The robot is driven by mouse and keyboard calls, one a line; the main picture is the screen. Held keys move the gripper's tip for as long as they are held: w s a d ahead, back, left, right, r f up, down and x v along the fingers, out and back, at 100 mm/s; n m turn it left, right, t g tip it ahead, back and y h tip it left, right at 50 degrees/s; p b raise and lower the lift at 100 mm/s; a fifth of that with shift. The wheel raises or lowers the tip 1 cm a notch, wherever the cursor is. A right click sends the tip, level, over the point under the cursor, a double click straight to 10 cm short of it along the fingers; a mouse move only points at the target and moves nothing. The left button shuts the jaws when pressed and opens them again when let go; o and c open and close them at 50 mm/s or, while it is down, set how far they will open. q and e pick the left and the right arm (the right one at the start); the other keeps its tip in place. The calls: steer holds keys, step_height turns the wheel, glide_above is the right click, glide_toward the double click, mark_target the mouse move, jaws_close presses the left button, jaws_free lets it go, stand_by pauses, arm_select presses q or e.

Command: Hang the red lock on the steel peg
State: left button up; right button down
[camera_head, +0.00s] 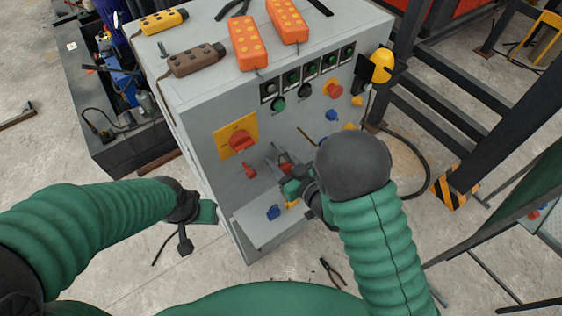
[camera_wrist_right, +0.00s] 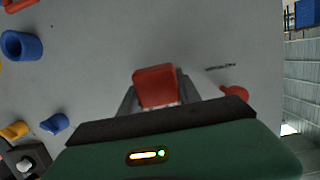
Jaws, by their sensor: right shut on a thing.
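The red lock (camera_wrist_right: 156,88) is between the fingers of my right gripper (camera_wrist_right: 155,100) in the wrist view. In the head view my right gripper (camera_head: 287,177) is close to the front of the grey cabinet, with the red lock (camera_head: 286,165) partly showing at its tip. A gap to the cabinet face cannot be judged. I cannot make out the steel peg with certainty; a thin dark mark (camera_wrist_right: 220,67) shows on the panel right of the lock. My left gripper (camera_head: 207,212) hangs left of the cabinet, apart from it; its jaws are unclear.
The cabinet (camera_head: 215,190) carries a red rotary switch (camera_head: 239,141), a small red part (camera_head: 250,170) and several buttons. Orange pendants (camera_head: 247,45) lie on top. Pliers (camera_head: 331,272) lie on the floor. Steel framing stands right.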

steer(key=shift+f, duration=0.15)
steer(key=c, duration=1.2)
jaws_free()
steer(key=o, duration=0.4)
steer(key=shift+o, duration=0.2)
